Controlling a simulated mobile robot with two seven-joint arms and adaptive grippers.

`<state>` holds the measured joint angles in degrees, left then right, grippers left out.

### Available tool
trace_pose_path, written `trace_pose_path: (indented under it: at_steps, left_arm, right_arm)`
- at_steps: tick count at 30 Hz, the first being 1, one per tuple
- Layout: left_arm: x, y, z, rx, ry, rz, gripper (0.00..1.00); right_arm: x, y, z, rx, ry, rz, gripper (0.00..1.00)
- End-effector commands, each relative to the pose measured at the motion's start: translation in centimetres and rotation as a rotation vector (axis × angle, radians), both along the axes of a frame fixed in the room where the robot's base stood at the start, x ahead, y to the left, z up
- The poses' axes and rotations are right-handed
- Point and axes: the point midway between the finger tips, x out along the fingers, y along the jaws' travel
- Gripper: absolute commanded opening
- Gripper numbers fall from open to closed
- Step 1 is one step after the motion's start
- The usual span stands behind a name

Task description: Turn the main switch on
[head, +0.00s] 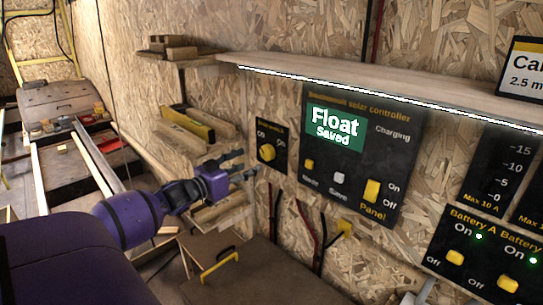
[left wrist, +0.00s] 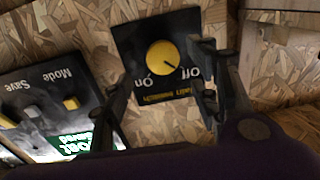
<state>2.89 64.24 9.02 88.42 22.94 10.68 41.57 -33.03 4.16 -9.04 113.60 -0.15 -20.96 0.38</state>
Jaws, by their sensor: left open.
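The main switch is a small black panel (head: 281,151) on the chipboard wall, with a round yellow knob (head: 266,153) and On and Off labels. In the left wrist view the knob (left wrist: 164,56) appears upside down, its dark mark pointing toward the Off label. My left gripper (head: 246,166) is open and empty, just left of and below the panel in the head view. In the left wrist view its fingers (left wrist: 165,82) stand apart on either side of the panel's lower part, and no contact with the knob shows. My right gripper is not in view.
The solar controller (head: 400,160) with a green Float display is right of the switch, and the battery panel (head: 490,245) farther right. A shelf (head: 390,82) with a light strip runs above. Cables hang below. A wooden box (head: 212,248) stands below my left arm.

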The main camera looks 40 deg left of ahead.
Motion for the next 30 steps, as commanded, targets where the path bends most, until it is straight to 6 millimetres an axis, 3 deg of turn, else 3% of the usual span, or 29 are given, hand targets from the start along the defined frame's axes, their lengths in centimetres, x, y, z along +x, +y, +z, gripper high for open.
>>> trace_pose_path:
  at_steps: [6, 16, 30]
  left_arm:
    - [2.4, 0.0, 0.6, 0.000, -0.010, -0.003, 0.55]
    - [6.9, -0.3, 0.5, 0.001, -0.008, -0.003, 0.55]
    - [7.9, -0.3, 0.5, 0.002, -0.006, -0.002, 0.52]
  right_arm:
    - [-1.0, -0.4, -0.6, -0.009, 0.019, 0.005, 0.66]
    - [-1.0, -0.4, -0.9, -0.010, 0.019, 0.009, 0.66]
    - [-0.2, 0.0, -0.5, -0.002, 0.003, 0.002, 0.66]
